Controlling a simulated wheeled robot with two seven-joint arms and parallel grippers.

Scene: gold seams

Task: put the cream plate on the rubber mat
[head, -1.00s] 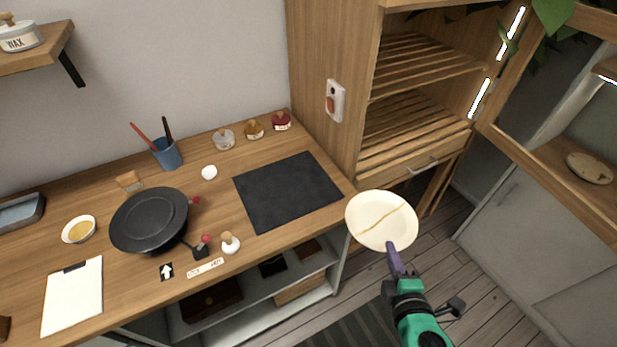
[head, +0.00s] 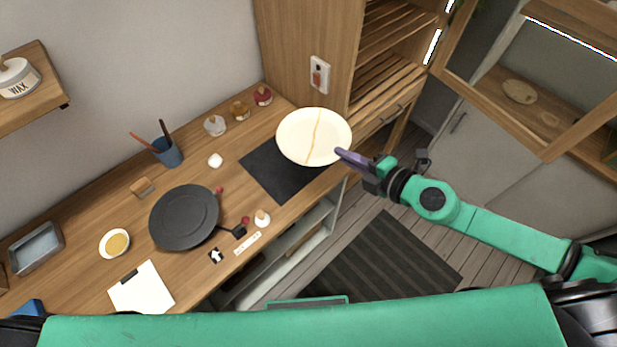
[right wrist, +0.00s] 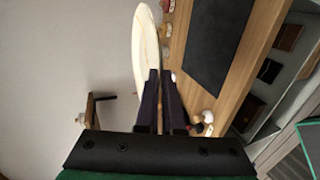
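The cream plate (head: 302,140) has a gold seam across it. My right gripper (head: 345,156) is shut on the plate's rim. In the head view the plate covers part of the dark rubber mat (head: 267,174) at the right end of the wooden counter. In the right wrist view the plate (right wrist: 144,60) stands edge-on between the fingers (right wrist: 158,85), apart from the mat (right wrist: 215,45), so it is held above the counter. My left gripper cannot be made out; only a blue piece shows at the lower left of the head view.
A black pan (head: 184,218) sits left of the mat, with a small white-topped item (head: 262,218) nearby. Several small jars (head: 240,110) line the back by the wooden cabinet (head: 300,50). A clipboard (head: 142,290) lies at the front.

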